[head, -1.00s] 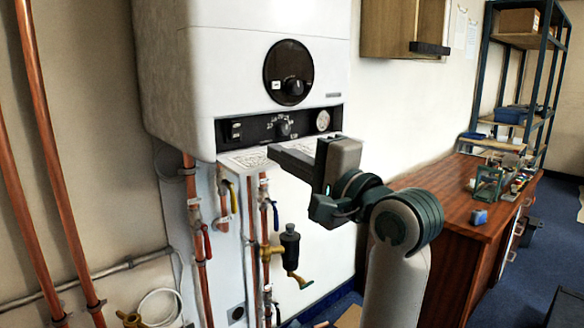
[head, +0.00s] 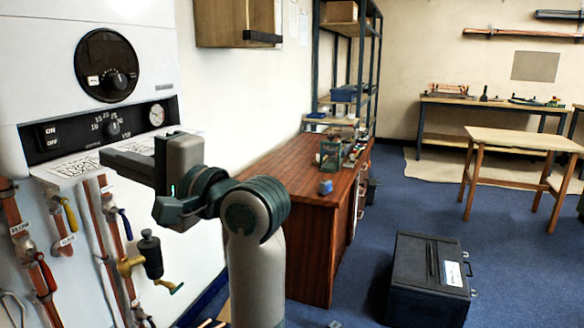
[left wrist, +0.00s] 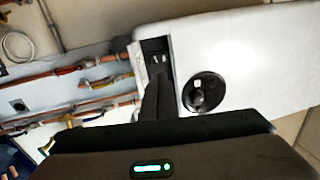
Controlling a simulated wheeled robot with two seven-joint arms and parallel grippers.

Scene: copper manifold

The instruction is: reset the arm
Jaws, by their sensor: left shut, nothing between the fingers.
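My left arm rises from the bottom of the head view. Its gripper (head: 112,157) points left, with the fingers together and nothing between them. It appears in front of the lower edge of the white boiler (head: 60,85), by the control panel (head: 100,125) with its dial and ON/OFF switch. I cannot tell from this view how wide the gap to the boiler is. In the left wrist view the dark fingers (left wrist: 157,95) are closed together, with the boiler's round dial (left wrist: 204,92) to their right. My right gripper is in neither view.
Copper pipes with coloured valve handles (head: 125,225) run below the boiler. A wooden cabinet desk (head: 290,190) stands behind my arm, with a shelf rack (head: 347,60) beyond. A black case (head: 430,285) and a small wooden table (head: 525,140) stand on the blue floor, which has open room between.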

